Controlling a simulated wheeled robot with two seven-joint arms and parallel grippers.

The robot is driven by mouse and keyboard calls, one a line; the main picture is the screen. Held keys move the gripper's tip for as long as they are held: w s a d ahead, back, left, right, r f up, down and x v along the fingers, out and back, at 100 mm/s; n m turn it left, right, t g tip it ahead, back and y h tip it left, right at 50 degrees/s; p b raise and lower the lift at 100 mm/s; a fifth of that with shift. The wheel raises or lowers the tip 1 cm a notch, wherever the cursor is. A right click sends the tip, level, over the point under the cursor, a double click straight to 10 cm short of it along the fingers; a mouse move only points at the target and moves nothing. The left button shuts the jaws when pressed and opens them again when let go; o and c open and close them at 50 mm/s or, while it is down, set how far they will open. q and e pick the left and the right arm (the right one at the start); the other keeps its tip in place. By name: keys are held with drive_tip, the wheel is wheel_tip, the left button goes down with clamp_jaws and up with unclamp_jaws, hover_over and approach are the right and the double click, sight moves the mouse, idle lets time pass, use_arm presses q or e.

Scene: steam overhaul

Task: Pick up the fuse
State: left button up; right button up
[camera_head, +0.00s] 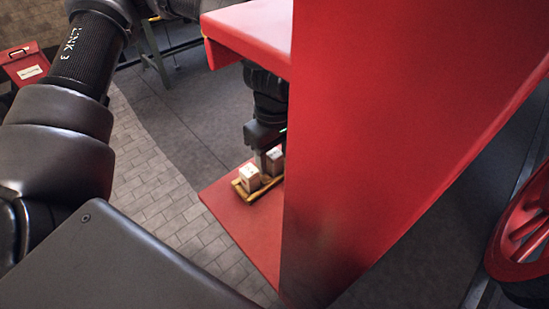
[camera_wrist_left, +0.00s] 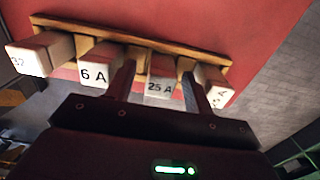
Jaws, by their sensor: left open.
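Several pale block-shaped fuses stand in a row in a wooden rack (camera_wrist_left: 140,38); the rack also shows in the head view (camera_head: 244,192). In the left wrist view one fuse reads 6 A (camera_wrist_left: 94,76), one reads 25 A (camera_wrist_left: 160,87), and the end ones are partly legible. My left gripper (camera_wrist_left: 158,80) is open, with its fingers on either side of the 25 A fuse. Whether they touch it I cannot tell. In the head view the left gripper (camera_head: 264,156) reaches down over the rack, partly hidden by a red panel. My right gripper is not in view.
The rack sits on a low red shelf (camera_head: 235,222). A large red upright panel (camera_head: 390,130) hides the right side of the shelf, and a red ledge (camera_head: 255,30) juts out above my gripper. A red wheel (camera_head: 522,235) stands at the far right. Paved floor lies left of the shelf.

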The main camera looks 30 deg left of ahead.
sight(274, 153)
use_arm(q)
drive_tip(key=shift+c, duration=0.4)
drive_tip(key=c, duration=1)
drive_tip(key=shift+r, duration=0.1)
drive_tip(key=shift+r, duration=0.3)
wheel_tip(274, 153, up, 9)
drive_tip(key=shift+r+b, duration=0.15)
drive_tip(key=shift+b, duration=0.75)
